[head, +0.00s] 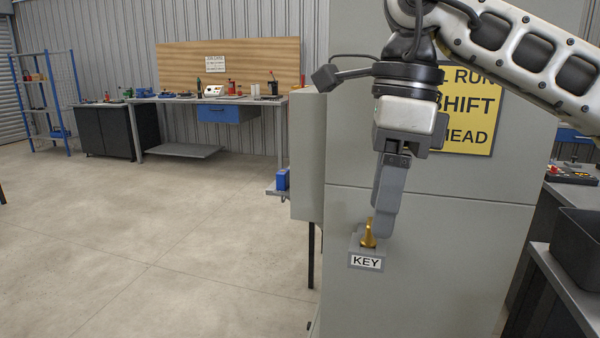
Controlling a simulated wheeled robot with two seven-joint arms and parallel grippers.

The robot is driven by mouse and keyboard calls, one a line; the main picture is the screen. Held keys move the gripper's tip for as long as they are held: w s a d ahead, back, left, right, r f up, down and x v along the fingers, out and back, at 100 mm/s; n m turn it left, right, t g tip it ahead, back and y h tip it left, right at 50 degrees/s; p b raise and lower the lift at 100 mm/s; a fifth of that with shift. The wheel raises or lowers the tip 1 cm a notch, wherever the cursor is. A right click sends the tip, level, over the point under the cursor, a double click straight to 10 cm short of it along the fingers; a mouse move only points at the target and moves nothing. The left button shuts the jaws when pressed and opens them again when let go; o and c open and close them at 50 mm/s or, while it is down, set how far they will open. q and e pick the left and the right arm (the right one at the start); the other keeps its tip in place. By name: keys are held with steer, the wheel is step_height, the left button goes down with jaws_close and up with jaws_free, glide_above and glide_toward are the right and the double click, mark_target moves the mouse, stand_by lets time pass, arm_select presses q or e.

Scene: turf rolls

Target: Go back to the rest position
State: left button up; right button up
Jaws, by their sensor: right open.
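My right gripper (382,228) points down in front of the grey cabinet, its arm coming in from the upper right. Its fingers overlap in this view, and their tips are right at a small brass key-like piece (369,235). The brass piece stands upright on a small grey holder (367,252) labelled KEY on the cabinet front. I cannot tell whether the fingers touch the brass piece. My left gripper is not in view.
The grey cabinet (430,270) fills the right centre, with a yellow sign (475,110) partly behind my arm. A dark bin (580,245) stands on a bench at the right edge. A workbench (215,99) is at the back. The floor (150,240) at left is clear.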

steer(key=s+a+f+m+g+y, duration=0.1)
steer(key=s+a+f+g+y, duration=0.25)
steer(key=a+y, duration=0.35)
steer(key=s+a+f+g+y, duration=0.2)
steer(key=s+a+g+y, duration=0.3)
steer(key=a, duration=0.4)
steer(key=w+d+f+m+t+y, duration=0.25)
steer(key=w+m+t+y, duration=0.25)
steer(key=m+t, duration=0.7)
steer(key=w+d+f+m+t+y, duration=0.1)
steer(key=w+d+m+t+y, duration=0.3)
steer(key=m+t, duration=0.85)
steer(key=w+d+f+m+t+h+p, duration=0.1)
steer(key=w+d+f+m+t+h, duration=0.2)
steer(key=f+m+h, duration=1)
steer(key=s+d+f+m+g+h, duration=0.3)
steer(key=s+d+f+m, duration=0.2)
steer(key=f, duration=0.5)
steer(key=s+d+f+m+g+h, duration=0.3)
steer(key=s+d+f+m, duration=0.3)
steer(key=s+f, duration=0.3)
steer(key=shift+s+d+f+g, duration=0.25)
steer(key=shift+f+g, duration=0.2)
steer(key=shift+g, duration=0.25)
steer(key=shift+a, duration=0.1)
